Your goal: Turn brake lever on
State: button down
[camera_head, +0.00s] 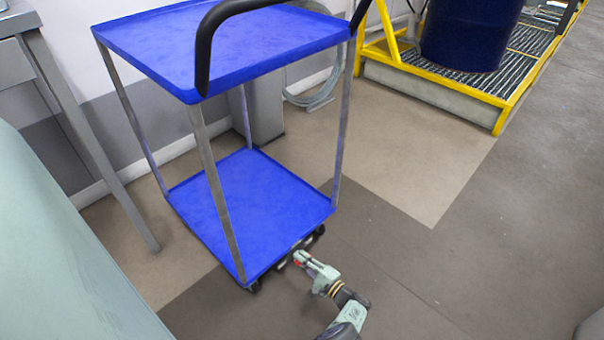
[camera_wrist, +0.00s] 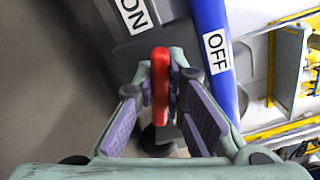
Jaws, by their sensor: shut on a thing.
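The brake lever (camera_wrist: 160,88) is red and sits low on the blue trolley (camera_head: 253,214). In the wrist view it stands between the two fingers of my gripper (camera_wrist: 162,82), which is shut on it. The ON label (camera_wrist: 133,13) is above and left of the lever, and the OFF label (camera_wrist: 217,52) is to its right. In the head view my gripper (camera_head: 304,260) is at the trolley's lower front edge, close to the floor.
The trolley's upper shelf (camera_head: 220,45) and black handle (camera_head: 204,50) rise above my gripper. A grey bench (camera_head: 75,100) stands at the left. A dark blue drum (camera_head: 468,32) stands on a yellow-framed grating at the back right. The floor (camera_head: 460,260) to the right is clear.

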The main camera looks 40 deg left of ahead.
jog(key=shift+w, duration=0.1)
jog(key=c, duration=1.6)
grip_release()
jog(key=shift+c, duration=0.2)
jog(key=shift+m, duration=0.3)
